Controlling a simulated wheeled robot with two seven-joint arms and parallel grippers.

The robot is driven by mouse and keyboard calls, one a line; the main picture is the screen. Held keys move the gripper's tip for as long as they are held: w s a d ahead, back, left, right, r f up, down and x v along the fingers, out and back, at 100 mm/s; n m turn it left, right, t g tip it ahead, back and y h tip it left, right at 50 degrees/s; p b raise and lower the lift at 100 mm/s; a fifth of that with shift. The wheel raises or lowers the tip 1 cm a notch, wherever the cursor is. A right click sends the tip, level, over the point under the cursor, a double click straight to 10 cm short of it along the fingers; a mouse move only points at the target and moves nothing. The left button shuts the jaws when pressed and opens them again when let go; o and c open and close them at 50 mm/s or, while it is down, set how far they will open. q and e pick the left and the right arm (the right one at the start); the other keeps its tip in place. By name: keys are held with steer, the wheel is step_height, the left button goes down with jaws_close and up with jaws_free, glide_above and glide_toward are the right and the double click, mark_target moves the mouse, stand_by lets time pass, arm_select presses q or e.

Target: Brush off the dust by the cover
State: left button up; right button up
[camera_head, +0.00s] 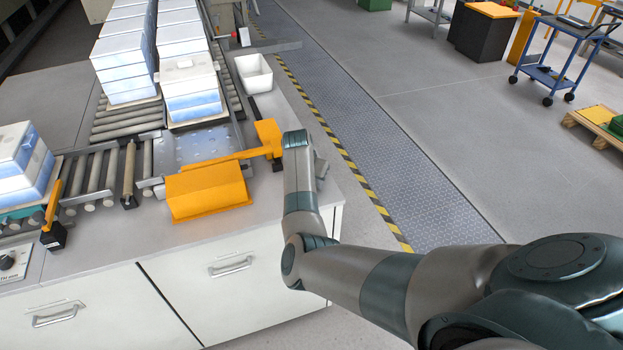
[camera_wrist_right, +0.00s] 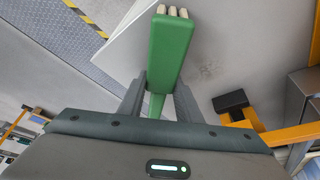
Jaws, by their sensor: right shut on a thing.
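My right gripper (camera_wrist_right: 160,92) is shut on a green brush (camera_wrist_right: 168,50), whose pale bristle tufts point away from the wrist. In the head view my right arm reaches over the counter's right end, and the brush is hidden there. A faint dark patch of dust (camera_wrist_right: 207,72) lies on the pale counter top, to the right of the brush in the wrist view. The brush appears apart from the dust; its height above the counter is unclear. The orange cover (camera_head: 205,190) stands on the counter, left of my right arm. My left gripper is not in view.
An orange bar with an upright plate (camera_head: 269,137) stands beside my right wrist. A white bin (camera_head: 254,74) stands farther back. Roller conveyors (camera_head: 125,125) carry stacked white-blue boxes (camera_head: 125,55). The counter's front strip (camera_head: 150,238) is clear.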

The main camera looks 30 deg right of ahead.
steer(key=shift+w+a, duration=0.1)
steer(key=shift+w+a+f, duration=0.1)
steer(key=shift+a, duration=0.5)
steer(key=w+b, duration=0.2)
steer(key=shift+w+d+f+b, duration=0.1)
steer(key=shift+w+d+b, duration=0.25)
steer(key=shift+w, duration=0.05)
steer(key=shift+w+d, duration=0.1)
steer(key=shift+w, duration=0.25)
steer(key=shift+b, duration=0.3)
